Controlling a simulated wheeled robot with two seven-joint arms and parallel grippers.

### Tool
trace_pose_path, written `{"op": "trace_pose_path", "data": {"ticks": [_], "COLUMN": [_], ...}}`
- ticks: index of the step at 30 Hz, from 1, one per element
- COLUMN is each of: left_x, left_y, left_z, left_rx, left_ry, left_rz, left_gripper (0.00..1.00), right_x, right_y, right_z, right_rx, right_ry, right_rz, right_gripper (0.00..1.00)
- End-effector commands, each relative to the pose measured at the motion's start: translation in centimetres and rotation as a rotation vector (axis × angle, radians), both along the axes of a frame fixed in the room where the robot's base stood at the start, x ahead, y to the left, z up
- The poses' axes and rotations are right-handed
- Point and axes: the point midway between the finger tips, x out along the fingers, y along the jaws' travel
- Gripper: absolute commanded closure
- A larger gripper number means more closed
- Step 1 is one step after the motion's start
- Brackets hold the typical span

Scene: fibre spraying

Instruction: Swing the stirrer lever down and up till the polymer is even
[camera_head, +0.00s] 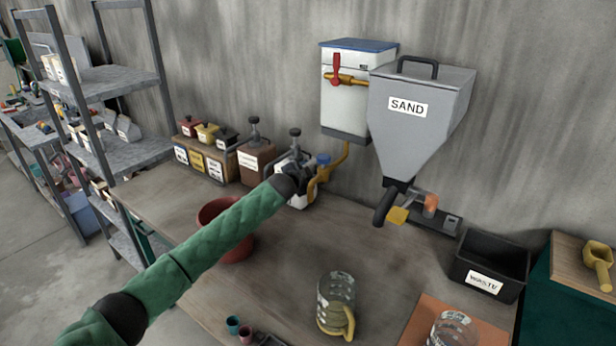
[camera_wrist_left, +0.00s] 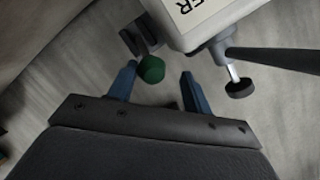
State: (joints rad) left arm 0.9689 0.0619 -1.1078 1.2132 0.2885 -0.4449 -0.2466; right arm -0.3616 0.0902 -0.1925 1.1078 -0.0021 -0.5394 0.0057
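My left gripper (camera_head: 298,166) reaches a small white dispenser (camera_head: 293,196) at the back of the bench, and hides much of it in the head view. In the left wrist view, the two blue fingers of this gripper (camera_wrist_left: 159,69) stand apart. A round green knob (camera_wrist_left: 151,69) shows between the fingertips, nearer the left finger; I cannot tell whether it touches. The knob sits by a dark bracket (camera_wrist_left: 133,40) beside a white body (camera_wrist_left: 195,15) whose label reads "ER" at its visible end. The polymer inside is hidden. My right gripper is not in view.
A white tank (camera_head: 345,105) with a red handle and a grey sand hopper (camera_head: 415,115) hang on the wall. A red-brown bowl (camera_head: 235,247) stands under my left arm. A glass jug (camera_head: 337,300) and a black bin (camera_head: 490,260) stand to the right.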

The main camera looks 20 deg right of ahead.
Motion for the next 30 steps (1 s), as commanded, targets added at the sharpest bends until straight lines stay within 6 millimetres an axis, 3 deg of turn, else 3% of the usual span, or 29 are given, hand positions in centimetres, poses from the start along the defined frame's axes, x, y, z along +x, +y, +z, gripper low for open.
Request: {"op": "trace_pose_path", "data": {"ticks": [1, 21, 30], "left_x": [0.0, -0.6, -3.5], "left_y": [-0.2, 0.7, 2.9], "left_z": [0.7, -0.2, 0.8], "left_rx": [-0.005, 0.002, 0.001], "left_ry": [-0.006, 0.001, 0.000], "left_rz": [-0.003, 0.001, -0.002], "left_gripper": [0.63, 0.63, 0.63], "right_x": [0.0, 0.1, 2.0], "right_y": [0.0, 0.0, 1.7], "right_z": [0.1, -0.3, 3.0], "right_rx": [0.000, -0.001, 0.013], "right_ry": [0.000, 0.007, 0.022], "right_rz": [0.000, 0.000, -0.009], "right_gripper": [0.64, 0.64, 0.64]}}
